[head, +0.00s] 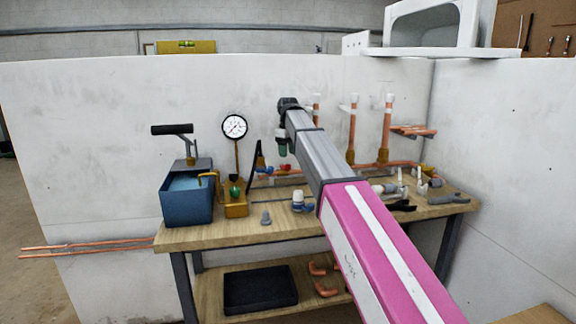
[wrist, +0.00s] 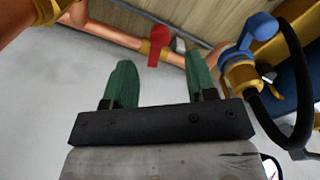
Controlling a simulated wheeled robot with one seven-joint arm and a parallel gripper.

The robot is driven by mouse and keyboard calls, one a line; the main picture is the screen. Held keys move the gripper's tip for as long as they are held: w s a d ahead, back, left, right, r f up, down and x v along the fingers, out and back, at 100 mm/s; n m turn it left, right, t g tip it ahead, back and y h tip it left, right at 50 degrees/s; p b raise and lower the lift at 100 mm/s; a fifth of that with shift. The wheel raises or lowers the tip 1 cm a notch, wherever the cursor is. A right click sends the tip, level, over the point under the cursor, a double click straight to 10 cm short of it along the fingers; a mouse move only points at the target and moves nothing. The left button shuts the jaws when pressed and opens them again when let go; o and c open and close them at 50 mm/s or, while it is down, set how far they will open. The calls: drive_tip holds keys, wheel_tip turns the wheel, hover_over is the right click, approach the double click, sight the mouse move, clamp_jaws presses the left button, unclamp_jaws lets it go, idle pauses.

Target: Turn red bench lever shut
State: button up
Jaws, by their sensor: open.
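The red lever (wrist: 158,46) shows in the wrist view on a copper pipe with brass fittings (wrist: 155,30). Its flat handle points across the pipe, toward my gripper. My gripper (wrist: 160,66) is open and empty, with one green finger to each side of the lever's line. The lever's end lies about midway between the fingertips, and I see no contact. In the head view my gripper (head: 283,146) hangs above the back of the wooden bench (head: 240,232).
A blue lever (wrist: 252,34) on a brass valve with a black hose stands right of the fingers in the wrist view. In the head view a pressure gauge (head: 235,126) and a blue pump tank (head: 187,200) stand left. Upright copper pipes (head: 387,130) stand right.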

wheel_tip(320, 180, down, 6)
idle(0.4)
drive_tip(key=c, duration=0.9)
